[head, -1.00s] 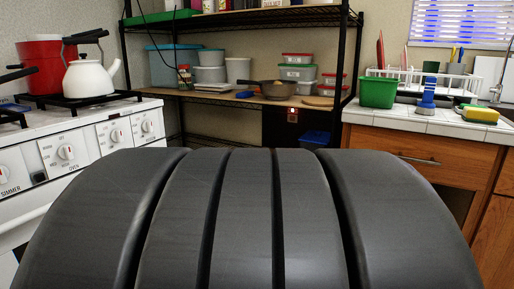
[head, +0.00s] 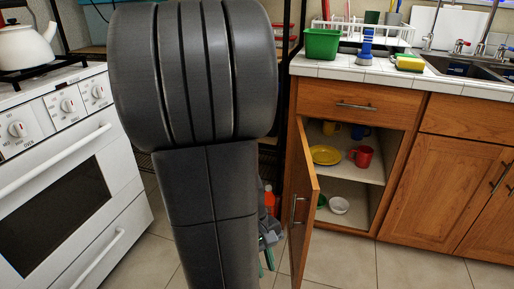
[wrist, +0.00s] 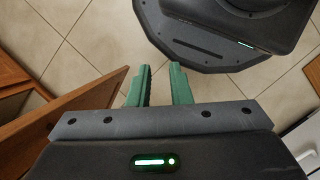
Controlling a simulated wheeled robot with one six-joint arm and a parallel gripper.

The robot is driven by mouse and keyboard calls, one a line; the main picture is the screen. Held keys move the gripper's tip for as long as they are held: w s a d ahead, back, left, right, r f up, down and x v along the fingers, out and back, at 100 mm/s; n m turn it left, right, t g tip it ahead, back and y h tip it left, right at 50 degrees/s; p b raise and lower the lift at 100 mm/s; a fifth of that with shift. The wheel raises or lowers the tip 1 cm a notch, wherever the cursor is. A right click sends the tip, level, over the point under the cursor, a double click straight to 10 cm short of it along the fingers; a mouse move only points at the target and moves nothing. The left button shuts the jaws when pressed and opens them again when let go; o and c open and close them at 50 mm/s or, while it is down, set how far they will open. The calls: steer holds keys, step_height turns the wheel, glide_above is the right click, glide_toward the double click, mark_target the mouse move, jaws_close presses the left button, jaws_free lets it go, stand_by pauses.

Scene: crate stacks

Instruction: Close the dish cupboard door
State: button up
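The dish cupboard (head: 396,190) stands below the counter in the head view, with its wooden door (head: 306,205) swung wide open toward me from the left side of the opening. A metal handle (head: 297,210) is on the door. My gripper (head: 267,260) is low, left of the door, partly hidden behind my arm. In the wrist view, my gripper's green fingers (wrist: 164,72) are apart and empty; the door (wrist: 90,118) is to their left.
A white stove (head: 70,190) stands at the left. A closed drawer (head: 355,104) sits above the cupboard, and closed cabinets (head: 440,185) are to its right. The counter holds a green tub (head: 321,44) and a dish rack. Tiled floor (head: 345,262) is clear before the cupboard.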

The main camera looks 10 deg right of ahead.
steer(key=w+r+n+h+p, duration=0.1)
steer(key=w+r+p, duration=0.1)
steer(key=w+r, duration=0.1)
steer(key=w+r+n+h+p, duration=0.1)
steer(key=w+r+n+p, duration=0.1)
steer(key=w+r, duration=0.1)
steer(key=w+r+n+h+p, duration=0.1)
steer(key=w+r+n+p, duration=0.1)
steer(key=w+r, duration=0.1)
steer(key=shift+w+a+g+p, duration=0.3)
steer(key=shift+w, duration=0.55)
jaws_close()
steer(key=w+a+r+n+h+p, duration=0.25)
steer(key=w+r+n+p, duration=0.2)
steer(key=w, duration=0.35)
steer(key=s+d+f+b, duration=0.3)
steer(key=d+f, duration=0.4)
steer(key=d, duration=0.3)
steer(key=shift+d+f+h+b, duration=0.3)
steer(key=shift+h+b, duration=0.15)
steer(key=shift+b, duration=0.1)
steer(key=shift+s, duration=0.1)
